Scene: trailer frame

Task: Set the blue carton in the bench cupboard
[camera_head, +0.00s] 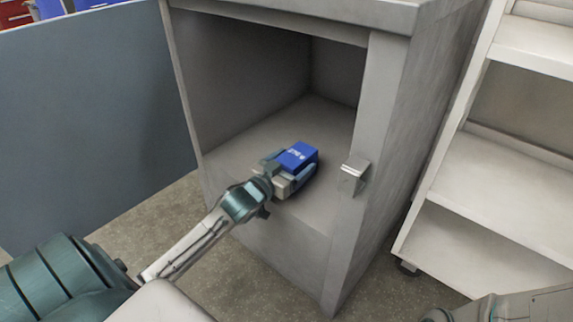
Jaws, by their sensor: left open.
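The blue carton (298,156) is inside the grey bench cupboard (386,110), near the front of its floor, with white print on its top. My left gripper (302,172) reaches in through the cupboard's open front. Its fingers are open and lie around or beside the carton's near end. I cannot tell whether they touch it. The carton's lower part is hidden by the gripper. Whether the carton rests fully on the cupboard floor is hard to tell. My right gripper is not in view.
The cupboard door (90,120) stands wide open on the left. A metal latch piece (353,176) juts from the right front post. A pale shelf unit (500,190) on wheels stands at the right. The cupboard floor behind the carton is clear.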

